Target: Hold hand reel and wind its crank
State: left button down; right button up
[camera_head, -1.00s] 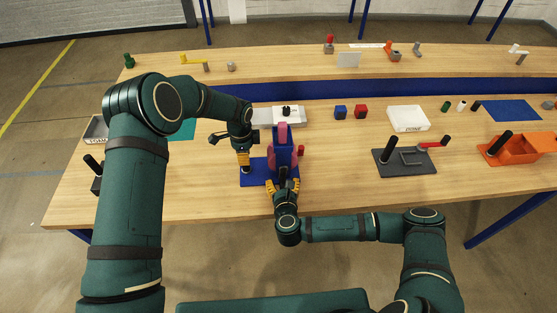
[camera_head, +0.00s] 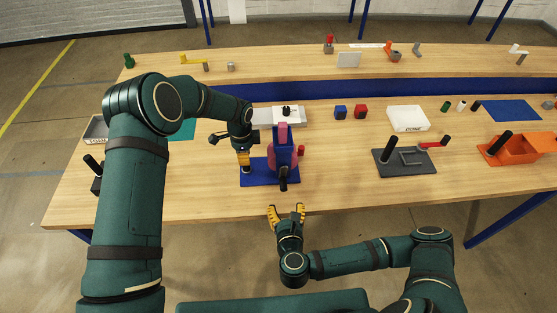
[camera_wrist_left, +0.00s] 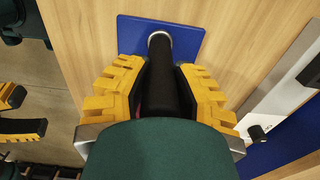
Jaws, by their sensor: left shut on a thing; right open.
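The hand reel (camera_head: 283,150) stands on a blue base plate (camera_head: 258,180) near the front edge of the table, with a blue frame and a pink drum. A black crank knob (camera_head: 283,183) shows on its near side. My left gripper (camera_head: 244,160) is at the left of the reel. In the left wrist view its yellow fingers (camera_wrist_left: 160,95) are shut on a black upright handle (camera_wrist_left: 160,70) that rises from the blue plate. My right gripper (camera_head: 287,213) is open and empty, in front of the table edge, apart from the crank.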

pick_arm(q)
jog(key=c, duration=0.8)
grip_release()
jog(key=shift+d, duration=0.15)
jog(key=shift+o, duration=0.2)
